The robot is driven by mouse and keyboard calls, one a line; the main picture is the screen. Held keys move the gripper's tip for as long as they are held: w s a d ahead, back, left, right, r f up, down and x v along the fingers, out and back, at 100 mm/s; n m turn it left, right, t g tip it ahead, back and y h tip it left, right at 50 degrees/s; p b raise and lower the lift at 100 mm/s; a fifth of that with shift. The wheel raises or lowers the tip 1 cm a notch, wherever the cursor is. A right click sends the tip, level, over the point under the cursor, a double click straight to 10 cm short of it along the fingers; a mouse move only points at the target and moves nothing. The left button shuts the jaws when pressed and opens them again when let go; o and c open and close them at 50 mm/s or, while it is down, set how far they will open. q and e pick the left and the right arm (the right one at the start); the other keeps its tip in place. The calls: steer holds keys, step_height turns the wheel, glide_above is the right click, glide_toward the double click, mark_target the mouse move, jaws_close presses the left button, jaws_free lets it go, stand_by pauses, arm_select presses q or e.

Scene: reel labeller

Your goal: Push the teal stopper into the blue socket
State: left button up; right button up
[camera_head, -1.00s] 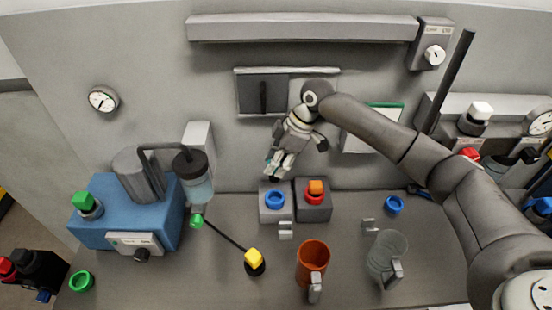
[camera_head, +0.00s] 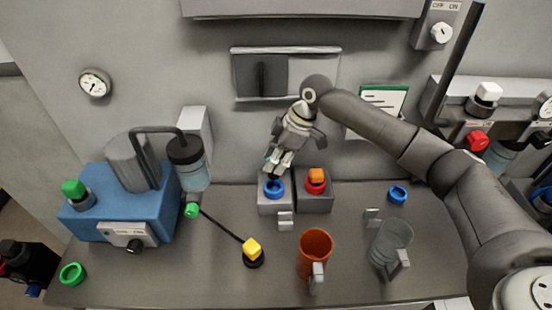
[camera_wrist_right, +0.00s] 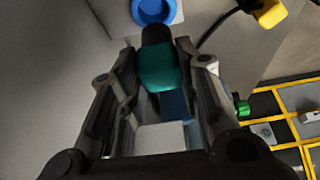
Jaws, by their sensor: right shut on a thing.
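My right gripper (camera_head: 276,161) points down, just above the blue socket (camera_head: 274,189). It is shut on the teal stopper (camera_wrist_right: 160,68), which shows between the fingers in the right wrist view, with a dark end pointing toward the socket. In the head view the fingers hide most of the stopper. The socket sits on a light grey block. My left gripper is not in view.
Right beside the blue socket, a red socket (camera_head: 315,188) holds an orange stopper (camera_head: 316,175). An orange mug (camera_head: 314,252) and a clear mug (camera_head: 391,246) stand in front.

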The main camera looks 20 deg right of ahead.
mark_target(276, 178)
steer(key=shift+f+b, duration=1.05)
steer(key=shift+f, duration=2.25)
steer(key=shift+f+p, duration=0.2)
steer(key=shift+p, duration=0.55)
steer(key=shift+s+f, duration=0.1)
steer(key=shift+f, duration=0.15)
stand_by(0.6)
steer(key=o, duration=1.2)
